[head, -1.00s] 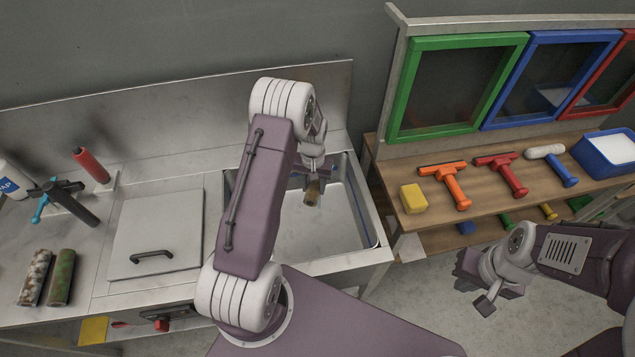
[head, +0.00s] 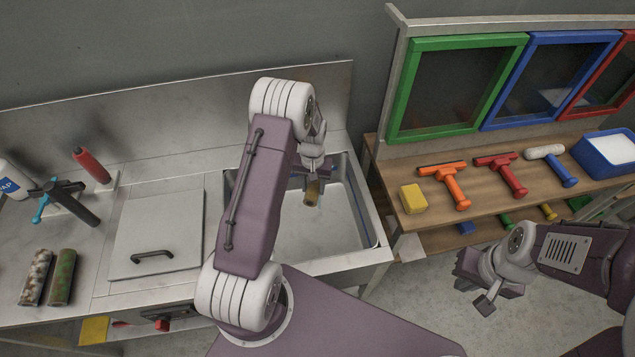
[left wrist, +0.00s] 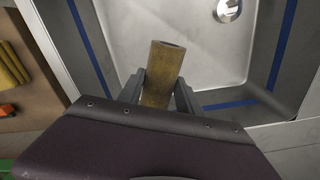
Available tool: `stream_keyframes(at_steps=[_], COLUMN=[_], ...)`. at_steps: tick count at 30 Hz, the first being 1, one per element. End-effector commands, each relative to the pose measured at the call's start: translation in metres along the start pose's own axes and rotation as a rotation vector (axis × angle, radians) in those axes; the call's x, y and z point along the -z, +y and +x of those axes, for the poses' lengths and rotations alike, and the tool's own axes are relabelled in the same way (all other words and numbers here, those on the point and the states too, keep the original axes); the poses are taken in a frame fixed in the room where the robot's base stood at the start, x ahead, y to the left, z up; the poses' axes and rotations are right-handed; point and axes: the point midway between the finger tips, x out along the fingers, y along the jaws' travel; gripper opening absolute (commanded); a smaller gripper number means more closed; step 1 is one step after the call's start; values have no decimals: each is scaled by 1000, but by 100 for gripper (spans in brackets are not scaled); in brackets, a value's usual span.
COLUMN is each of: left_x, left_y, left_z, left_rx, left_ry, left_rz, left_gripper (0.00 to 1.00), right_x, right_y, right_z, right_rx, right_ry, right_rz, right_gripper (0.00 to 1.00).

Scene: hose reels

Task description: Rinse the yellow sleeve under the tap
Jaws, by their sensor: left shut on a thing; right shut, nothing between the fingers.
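The yellow sleeve (left wrist: 163,75) is a short tube, dull and brownish yellow. In the head view the sleeve (head: 312,193) shows small, over the sink basin. My left gripper (head: 310,180) is shut on it; in the left wrist view the fingers (left wrist: 158,88) clasp its sides and its far end points into the basin. The sink (head: 340,225) is a steel basin; its drain (left wrist: 228,10) shows in the left wrist view. I cannot make out the tap; my left arm covers part of the sink. My right gripper (head: 487,300) is shut and empty, above the floor at the right.
A steel lid with a handle (head: 152,257) lies left of the sink. Two rollers, one mottled (head: 35,278) and one green (head: 63,277), lie further left. A wooden bench (head: 400,222) at the right holds a yellow sponge (head: 413,198), squeegees and a blue tray (head: 608,155).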

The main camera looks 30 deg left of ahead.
Motion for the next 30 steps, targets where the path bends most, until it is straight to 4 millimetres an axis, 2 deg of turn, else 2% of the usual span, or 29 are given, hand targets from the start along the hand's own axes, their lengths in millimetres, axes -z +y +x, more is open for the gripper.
stream_keyframes(at_steps=[15, 30], left_x=[4, 1], left_y=[8, 4], left_z=[0, -1], left_rx=[0, 0], left_ry=[1, 0], left_rz=[0, -1], left_gripper=[0, 0], right_x=[0, 0], right_y=[0, 0], right_z=[-1, -2], right_rx=[0, 0], right_ry=[0, 0], right_rz=[0, 0], right_gripper=[0, 0])
